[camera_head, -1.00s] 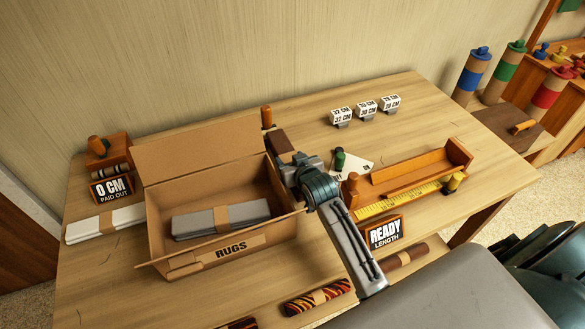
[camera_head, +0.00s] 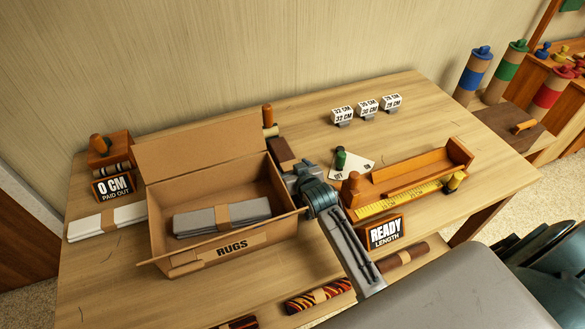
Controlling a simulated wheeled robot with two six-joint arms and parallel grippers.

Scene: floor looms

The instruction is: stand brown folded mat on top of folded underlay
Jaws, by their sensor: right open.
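The brown folded mat (camera_head: 412,252), with a tan band, lies at the table's front edge right of my right arm, which hides part of it. The folded underlay (camera_head: 192,222) is grey with a tan band and lies flat inside the open cardboard box marked RUGS (camera_head: 188,263). My right gripper (camera_head: 290,170) is at the box's right side, away from the brown mat. Its jaws are open and point away from the camera; the fingertips are hard to make out. My left gripper is not in view.
A dark brown block (camera_head: 281,151) and an orange-handled post stand just beyond my right gripper. A wooden trough with a yellow ruler (camera_head: 400,199) and the READY LENGTH sign (camera_head: 384,233) are to the right. Striped folded mats (camera_head: 320,295) lie in front.

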